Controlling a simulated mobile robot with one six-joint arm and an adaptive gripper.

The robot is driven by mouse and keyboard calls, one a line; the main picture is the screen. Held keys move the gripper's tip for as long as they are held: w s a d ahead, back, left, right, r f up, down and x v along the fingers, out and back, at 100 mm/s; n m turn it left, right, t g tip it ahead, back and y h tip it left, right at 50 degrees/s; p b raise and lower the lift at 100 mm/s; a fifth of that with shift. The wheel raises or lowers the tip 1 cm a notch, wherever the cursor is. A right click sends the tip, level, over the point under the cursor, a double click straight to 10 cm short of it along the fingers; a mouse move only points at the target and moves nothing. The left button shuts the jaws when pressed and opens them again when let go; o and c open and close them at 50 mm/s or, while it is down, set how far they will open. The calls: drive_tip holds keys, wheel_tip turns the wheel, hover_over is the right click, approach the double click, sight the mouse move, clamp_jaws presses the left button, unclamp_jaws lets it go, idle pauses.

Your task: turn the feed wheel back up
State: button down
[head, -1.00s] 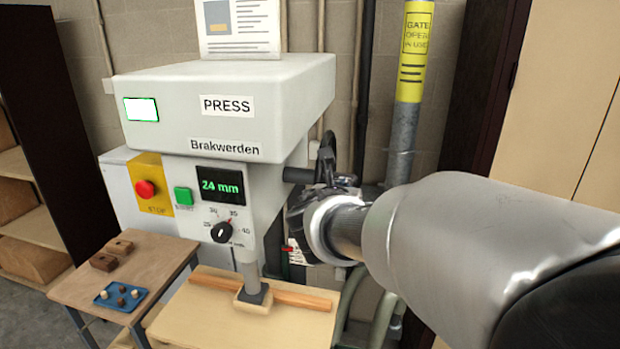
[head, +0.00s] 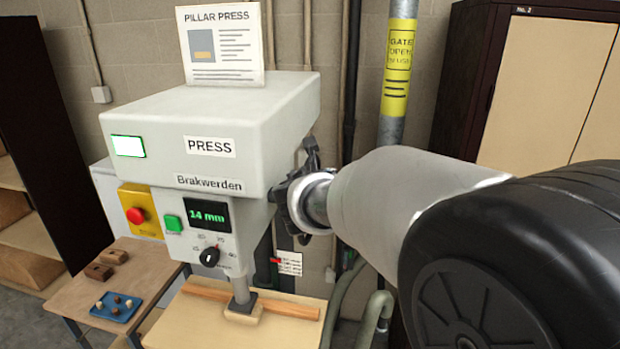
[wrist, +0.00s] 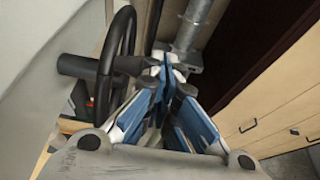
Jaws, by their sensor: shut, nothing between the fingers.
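The feed wheel (wrist: 122,50) is a black rim on a dark shaft at the left of the wrist view. It stands on the right side of the grey press (head: 210,125). A dark handle (wrist: 132,65) juts from the rim toward my fingertips. My gripper (wrist: 165,68) is shut and empty, its blue-padded fingers close beside the handle; I cannot tell whether they touch. In the head view my gripper (head: 290,200) is at the press's right side and hides most of the wheel. The display (head: 207,214) reads 14 mm. The press foot (head: 241,304) is down at the wooden block (head: 243,316).
A wooden strip (head: 285,305) lies on the press table (head: 190,335). A red stop button (head: 135,215) and green button (head: 173,223) are on the press front. A pillar (head: 391,125) and cabinet (head: 545,90) stand right. A side table (head: 75,290) holds a blue tray (head: 100,315).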

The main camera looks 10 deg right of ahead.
drive_tip(key=w+r, duration=0.1)
drive_tip(key=w+d+p, duration=0.1)
drive_tip(key=w+r, duration=0.1)
drive_tip(key=w, duration=0.1)
drive_tip(key=shift+d+r+p, duration=0.2)
drive_tip(key=shift+r+p, duration=0.15)
drive_tip(key=shift+p, duration=0.05)
drive_tip(key=shift+w+d+r+p, duration=0.1)
drive_tip(key=shift+w+d+p, duration=0.1)
drive_tip(key=shift+w, duration=0.4)
drive_tip(key=shift+w+d+r+p, duration=0.1)
drive_tip(key=shift+w+d+r, duration=0.05)
drive_tip(key=shift+w, duration=0.45)
drive_tip(key=shift+w+d+r+p, duration=0.1)
drive_tip(key=shift+w+d+p, duration=0.1)
drive_tip(key=shift+w, duration=0.4)
